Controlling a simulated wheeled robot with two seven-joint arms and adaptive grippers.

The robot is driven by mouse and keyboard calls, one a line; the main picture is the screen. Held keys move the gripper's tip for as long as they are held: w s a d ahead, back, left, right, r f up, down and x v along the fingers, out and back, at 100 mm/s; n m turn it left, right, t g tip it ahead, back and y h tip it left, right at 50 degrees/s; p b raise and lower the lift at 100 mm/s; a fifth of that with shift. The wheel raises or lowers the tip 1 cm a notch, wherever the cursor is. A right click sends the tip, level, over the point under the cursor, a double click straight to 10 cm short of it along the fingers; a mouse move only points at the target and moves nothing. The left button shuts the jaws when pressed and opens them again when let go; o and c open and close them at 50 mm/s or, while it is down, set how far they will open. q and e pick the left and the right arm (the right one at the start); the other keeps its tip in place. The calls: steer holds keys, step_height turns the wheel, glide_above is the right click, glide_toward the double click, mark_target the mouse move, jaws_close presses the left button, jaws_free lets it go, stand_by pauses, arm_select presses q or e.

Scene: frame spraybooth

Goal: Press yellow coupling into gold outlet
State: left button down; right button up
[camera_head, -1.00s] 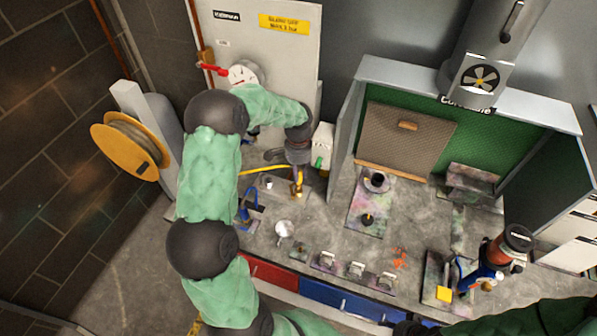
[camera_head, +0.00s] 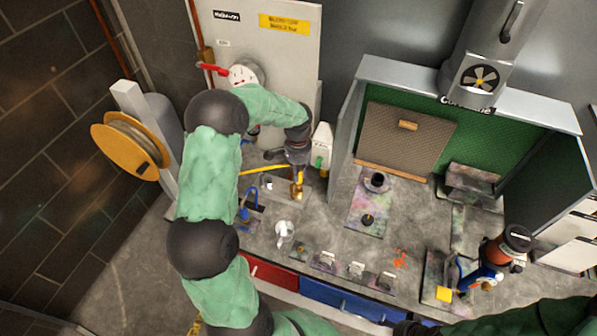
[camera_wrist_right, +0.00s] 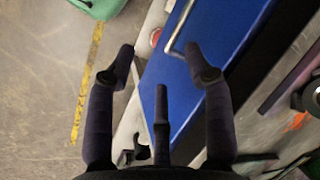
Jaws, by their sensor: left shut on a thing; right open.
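My left gripper (camera_head: 297,168) points down at the back of the bench and is shut on the yellow coupling, which is mostly hidden by the fingers. A yellow hose (camera_head: 262,170) runs left from there. The gold outlet (camera_head: 297,190) stands directly below the fingertips. The coupling and outlet look in line and very close, but I cannot tell whether the coupling is seated. My right gripper (camera_wrist_right: 160,72) is open and empty in the right wrist view, above a blue drawer front (camera_wrist_right: 190,75) and the floor.
A blue hose fitting (camera_head: 245,205) lies left of the outlet. A white bottle (camera_head: 321,146) stands close right of my left gripper. The spray booth (camera_head: 362,100) wall rises further right.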

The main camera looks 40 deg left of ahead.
arm_select(q)
steer(key=shift+f+b, duration=1.05)
steer(key=shift+f, duration=0.65)
steer(key=c, duration=1)
jaws_free()
steer(key=shift+o, duration=0.2)
steer(key=r, duration=1.2)
steer(key=shift+w+a, duration=0.25)
steer(key=shift+a, duration=0.05)
